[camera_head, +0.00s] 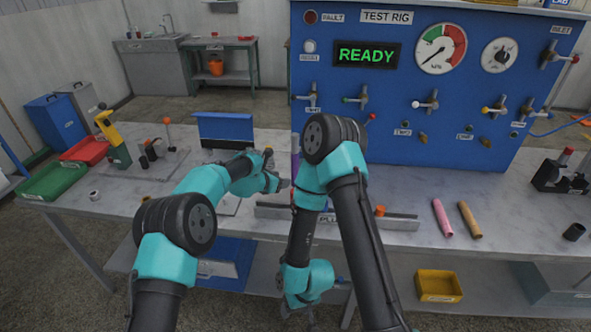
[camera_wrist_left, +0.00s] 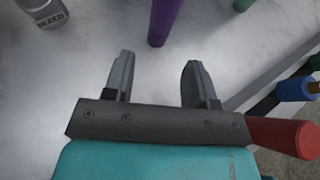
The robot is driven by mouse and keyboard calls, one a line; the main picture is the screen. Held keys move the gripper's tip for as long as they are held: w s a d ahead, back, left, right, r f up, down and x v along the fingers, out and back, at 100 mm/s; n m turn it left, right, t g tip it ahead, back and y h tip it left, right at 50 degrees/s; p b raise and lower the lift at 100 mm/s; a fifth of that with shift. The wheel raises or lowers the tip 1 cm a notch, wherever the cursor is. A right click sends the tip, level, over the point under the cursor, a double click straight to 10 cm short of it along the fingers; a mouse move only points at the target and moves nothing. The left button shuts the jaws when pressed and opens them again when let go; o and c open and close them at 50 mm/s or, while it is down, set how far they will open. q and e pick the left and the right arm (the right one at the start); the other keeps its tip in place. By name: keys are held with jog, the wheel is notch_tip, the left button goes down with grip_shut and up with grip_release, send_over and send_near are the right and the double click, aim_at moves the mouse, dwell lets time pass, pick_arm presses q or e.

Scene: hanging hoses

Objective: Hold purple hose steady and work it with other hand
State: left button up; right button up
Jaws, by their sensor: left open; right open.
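The purple hose (camera_wrist_left: 163,22) hangs with its lower end just beyond and between the fingertips of my left gripper (camera_wrist_left: 158,62) in the left wrist view. That gripper is open and empty. In the head view only a thin strip of purple hose (camera_head: 295,165) shows beside my right arm, which hides the rest. My left gripper (camera_head: 276,172) is close to its left side there. My right gripper (camera_head: 298,306) is open and low, pointing down in front of the bench edge, away from the hose. Its fingers are small and partly hidden.
A blue test rig (camera_head: 400,120) stands behind the marble bench (camera_head: 400,190). A metal rail (camera_head: 400,222) runs along the front edge. A pink tube (camera_head: 442,218) and a tan tube (camera_head: 469,220) lie at right. A yellow bin (camera_head: 438,286) sits on the lower shelf.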

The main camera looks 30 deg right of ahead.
aim_at(293, 180)
pick_arm(q)
jog(key=shift+x, duration=4.2)
jog(key=shift+c, duration=0.3)
jog(key=c, duration=0.6)
jog(key=shift+o, duration=0.2)
